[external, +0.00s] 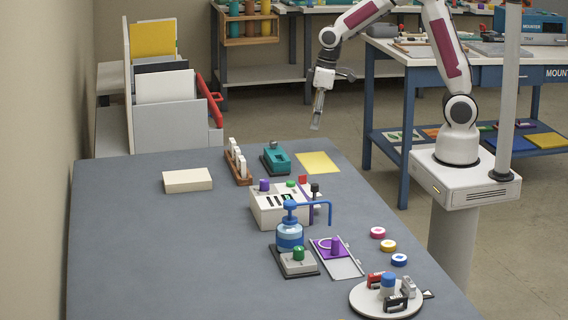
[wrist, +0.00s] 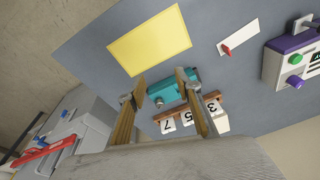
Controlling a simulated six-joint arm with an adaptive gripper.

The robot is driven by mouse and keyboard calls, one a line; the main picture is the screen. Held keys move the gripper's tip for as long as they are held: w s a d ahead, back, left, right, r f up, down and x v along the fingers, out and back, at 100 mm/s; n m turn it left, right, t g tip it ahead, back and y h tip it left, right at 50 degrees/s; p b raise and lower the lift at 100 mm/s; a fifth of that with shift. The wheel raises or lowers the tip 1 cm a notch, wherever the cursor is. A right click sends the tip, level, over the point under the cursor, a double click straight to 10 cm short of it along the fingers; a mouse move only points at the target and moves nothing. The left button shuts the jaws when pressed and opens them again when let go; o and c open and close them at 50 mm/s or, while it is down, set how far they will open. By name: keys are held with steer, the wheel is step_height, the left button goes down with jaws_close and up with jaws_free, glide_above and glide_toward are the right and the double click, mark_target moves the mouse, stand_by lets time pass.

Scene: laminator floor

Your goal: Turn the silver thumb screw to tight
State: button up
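A teal device (external: 277,158) on a dark base stands at the far edge of the grey table. A small grey part (external: 273,144) shows on its top; it is too small to tell whether this is the silver thumb screw or how tight it is. In the wrist view the teal device (wrist: 170,90) lies beyond and between my fingers, partly hidden by them. My gripper (external: 316,126) is in the air, above and to the right of the teal device in the external view. Its two fingers (wrist: 160,78) are apart with nothing held between them.
A wooden rack with white number tags (external: 238,166) stands left of the teal device. A yellow sheet (external: 318,162) lies to its right. A white box with knobs (external: 280,207) and a blue pump bottle (external: 289,235) stand nearer. The table's left side is mostly clear.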

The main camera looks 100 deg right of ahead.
mark_target(274, 141)
steer(key=w+d+n+t, duration=0.1)
steer(key=w+d+t, duration=0.1)
steer(key=w+d, duration=0.3)
steer(key=w+r, duration=0.1)
steer(key=w, duration=0.2)
steer(key=shift+n+h, duration=0.3)
steer(key=shift+w+a+f, duration=0.1)
steer(key=shift+w+f, duration=0.05)
steer(key=shift+f, duration=0.05)
steer(key=shift+x, duration=3.75)
steer(key=shift+w, duration=0.1)
steer(key=shift+c, duration=0.4)
jaws_close()
